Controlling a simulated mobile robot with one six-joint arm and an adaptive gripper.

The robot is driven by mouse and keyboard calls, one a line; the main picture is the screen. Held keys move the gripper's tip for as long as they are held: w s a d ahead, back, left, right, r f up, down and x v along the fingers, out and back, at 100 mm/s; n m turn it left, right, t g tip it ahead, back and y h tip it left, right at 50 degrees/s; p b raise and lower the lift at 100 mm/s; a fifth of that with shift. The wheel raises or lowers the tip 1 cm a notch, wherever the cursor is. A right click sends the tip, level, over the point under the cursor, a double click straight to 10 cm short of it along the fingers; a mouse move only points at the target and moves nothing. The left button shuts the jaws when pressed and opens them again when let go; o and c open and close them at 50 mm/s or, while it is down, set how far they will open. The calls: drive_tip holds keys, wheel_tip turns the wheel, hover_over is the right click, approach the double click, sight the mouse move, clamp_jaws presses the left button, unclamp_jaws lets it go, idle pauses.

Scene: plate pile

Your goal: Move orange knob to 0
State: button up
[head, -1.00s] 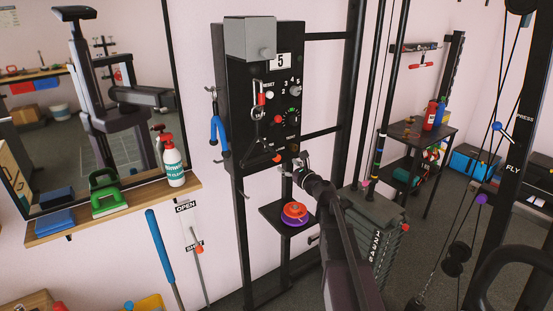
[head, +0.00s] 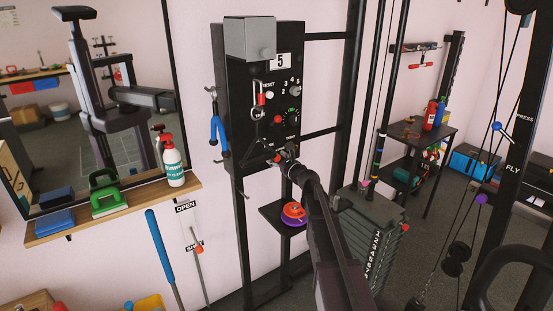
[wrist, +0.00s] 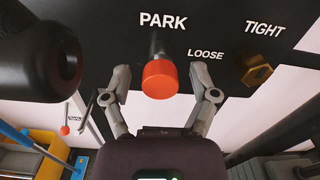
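An orange-red knob (wrist: 160,80) sits on a short stem below the word PARK on the black panel (head: 232,120). In the head view my gripper (head: 285,156) is at the panel's lower part and mostly hides this knob. In the wrist view my gripper (wrist: 160,92) is open, with one finger on each side of the knob and a gap to both. No 0 mark can be made out. The panel's number card (head: 281,61) reads 5.
A brass knob (wrist: 256,74) is right of my right finger, by LOOSE and TIGHT. A black rounded bar end (wrist: 65,65) is close at upper left. A grey knob (head: 295,91) and a red knob (head: 278,119) are higher on the panel. A small shelf (head: 272,212) is below.

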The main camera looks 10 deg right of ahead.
clamp_jaws()
drive_tip(key=shift+v, duration=1.35)
drive_tip(key=shift+o, duration=0.6)
unclamp_jaws()
drive_tip(key=shift+s+d, duration=0.1)
drive_tip(key=v, duration=1.1)
drive_tip(key=shift+s+d, duration=0.2)
drive_tip(key=shift+s, duration=0.15)
